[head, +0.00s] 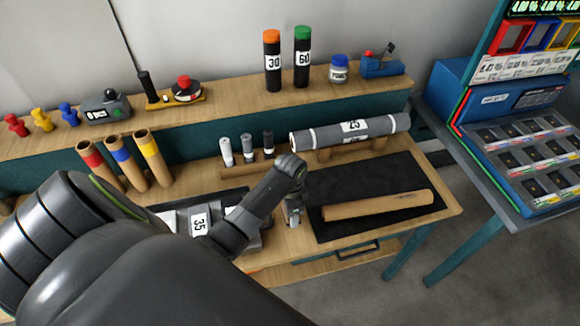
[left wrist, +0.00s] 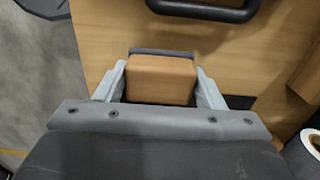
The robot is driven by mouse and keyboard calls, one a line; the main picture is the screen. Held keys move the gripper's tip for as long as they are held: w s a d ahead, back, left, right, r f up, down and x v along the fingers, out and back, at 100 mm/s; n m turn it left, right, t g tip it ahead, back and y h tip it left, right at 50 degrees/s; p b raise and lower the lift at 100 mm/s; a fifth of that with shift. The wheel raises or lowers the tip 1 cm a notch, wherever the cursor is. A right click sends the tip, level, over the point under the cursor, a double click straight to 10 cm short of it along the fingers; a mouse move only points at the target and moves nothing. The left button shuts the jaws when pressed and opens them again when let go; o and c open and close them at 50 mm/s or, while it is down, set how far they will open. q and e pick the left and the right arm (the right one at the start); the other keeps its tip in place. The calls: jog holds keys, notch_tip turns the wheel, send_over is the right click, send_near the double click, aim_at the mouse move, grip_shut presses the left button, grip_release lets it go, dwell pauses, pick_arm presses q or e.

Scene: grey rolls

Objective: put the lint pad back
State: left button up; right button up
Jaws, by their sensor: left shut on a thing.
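The lint pad (left wrist: 160,80) shows in the left wrist view as a tan wooden block with a dark grey strip along its far edge. My left gripper (left wrist: 160,88) is shut on it, with one pale finger on each side. In the head view my left gripper (head: 292,214) is low over the bench, between the grey items at left and the black mat (head: 412,167) at right. The pad is hard to make out there. I cannot tell whether it touches the bench. My right gripper is not in view.
A brown tube (head: 378,204) lies on the mat. A grey roll (head: 350,131) rests on a wooden stand behind it. Small bottles (head: 247,148) stand in a rack. Grey items labelled 35 (head: 199,223) lie partly under my arm. A drawer handle (head: 357,251) is at the front.

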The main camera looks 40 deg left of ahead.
pick_arm(q)
notch_tip(320, 180, down, 3)
jog(key=shift+f, duration=0.2)
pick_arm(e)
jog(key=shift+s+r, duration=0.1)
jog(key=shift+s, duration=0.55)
pick_arm(q)
jog(key=shift+f, duration=0.1)
jog(key=o, duration=1)
jog(key=shift+c, duration=0.2)
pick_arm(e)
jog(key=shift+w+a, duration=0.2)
pick_arm(q)
notch_tip(320, 180, up, 12)
jog(key=shift+r+b, duration=0.15)
jog(key=shift+b, duration=0.15)
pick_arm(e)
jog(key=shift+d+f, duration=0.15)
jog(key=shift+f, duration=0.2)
